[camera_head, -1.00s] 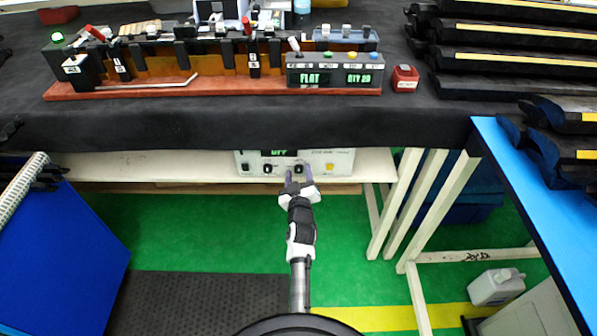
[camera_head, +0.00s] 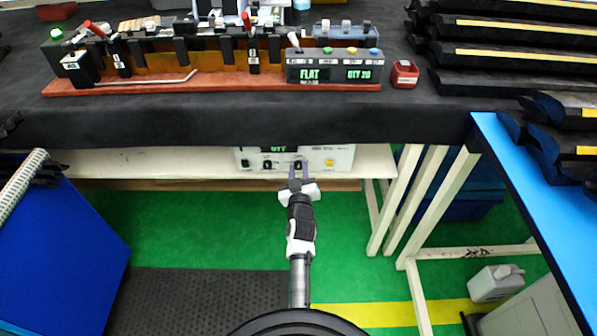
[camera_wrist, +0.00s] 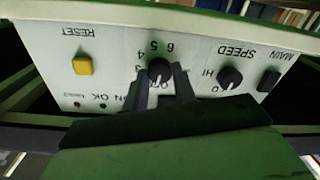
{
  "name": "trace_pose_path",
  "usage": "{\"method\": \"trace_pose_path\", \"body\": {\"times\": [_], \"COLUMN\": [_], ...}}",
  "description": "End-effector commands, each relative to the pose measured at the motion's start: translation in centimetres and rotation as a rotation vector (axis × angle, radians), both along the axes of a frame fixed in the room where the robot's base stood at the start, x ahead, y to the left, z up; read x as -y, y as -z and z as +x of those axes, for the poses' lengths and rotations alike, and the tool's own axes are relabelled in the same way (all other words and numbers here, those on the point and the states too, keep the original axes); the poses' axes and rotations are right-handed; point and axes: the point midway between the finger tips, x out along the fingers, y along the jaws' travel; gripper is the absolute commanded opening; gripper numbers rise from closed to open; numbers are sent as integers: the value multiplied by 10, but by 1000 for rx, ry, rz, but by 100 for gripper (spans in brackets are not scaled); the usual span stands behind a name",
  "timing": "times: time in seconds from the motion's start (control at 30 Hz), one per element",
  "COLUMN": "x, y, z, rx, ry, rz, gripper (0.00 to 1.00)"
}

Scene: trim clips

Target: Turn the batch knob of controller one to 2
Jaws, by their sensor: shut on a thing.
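A white controller (camera_head: 342,160) sits on the shelf under the bench edge, its green display (camera_head: 279,149) reading OFF. The wrist view shows its panel (camera_wrist: 110,60) upside down. The black batch knob (camera_wrist: 158,67) stands inside a dial with 3, 4, 5, 6 and OFF legible; other marks are hidden by my fingers. My gripper (camera_wrist: 161,78) is shut on this knob, one finger on each side. In the head view my gripper (camera_head: 298,168) reaches the panel from the front. I cannot tell exactly where the knob's pointer is.
Beside it are a black speed knob (camera_wrist: 230,77), a main switch (camera_wrist: 268,81) and a yellow reset button (camera_wrist: 82,66). The bench (camera_head: 200,125) overhangs the controller. White table legs (camera_head: 405,195) stand to the right; the green floor (camera_head: 190,230) in front is clear.

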Motion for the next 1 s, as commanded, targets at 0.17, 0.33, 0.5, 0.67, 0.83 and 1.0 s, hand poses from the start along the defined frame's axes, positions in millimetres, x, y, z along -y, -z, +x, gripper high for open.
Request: {"method": "trace_pose_path", "body": {"times": [0.17, 0.33, 0.5, 0.67, 0.83, 1.0], "x": [0, 0, 0, 0, 0, 0], "y": [-1, -1, -1, -1, -1, -1], "z": [1, 1, 1, 1, 1, 1], "rx": [2, 2, 3, 2, 3, 3], "ry": [0, 0, 0, -1, 0, -1], "rz": [137, 275, 394, 481, 538, 564], "gripper": [4, 4, 4, 4, 4, 4]}}
